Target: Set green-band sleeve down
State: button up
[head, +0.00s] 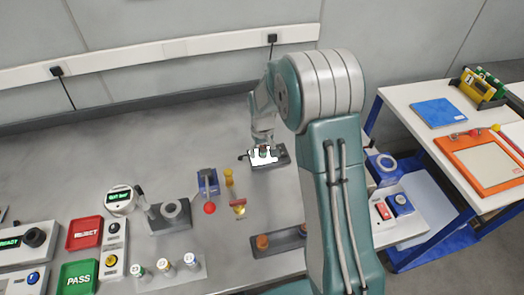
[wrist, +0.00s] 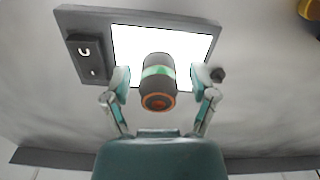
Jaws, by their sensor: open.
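The green-band sleeve (wrist: 158,72) is a dark grey cylinder with a green band and an orange ring at its near end. In the wrist view it is over the bright white panel of a dark grey plate (wrist: 72,22), between my fingers. My gripper (wrist: 159,80) is open, with one finger on each side of the sleeve and small gaps showing. In the head view my gripper (head: 262,150) is low over the plate (head: 283,157), and the sleeve is hard to make out there. I cannot tell whether its end rests on the panel.
A blue device with a red ball (head: 209,208) and a yellow-topped piece (head: 229,178) stand left of the plate. A dark tray (head: 285,241) with an orange-topped piece is nearer. Red REJECT (head: 84,233) and green PASS (head: 79,278) trays are at left. The table behind is clear.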

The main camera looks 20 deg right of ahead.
aim_at(262, 146)
notch_tip(262, 146, up, 12)
jog(key=shift+r, duration=0.1)
jog(key=s+r+m+t, duration=0.1)
jog(key=s+r+t, duration=0.1)
jog(key=s+r, duration=0.65)
jog(key=s+r+t, duration=0.2)
jog(key=s+r, duration=0.3)
jog(key=s, duration=0.6)
jog(key=s+f+m+t, duration=0.1)
jog(key=s, duration=0.7)
jog(key=shift+s+t, duration=0.3)
jog(key=shift+s, duration=0.1)
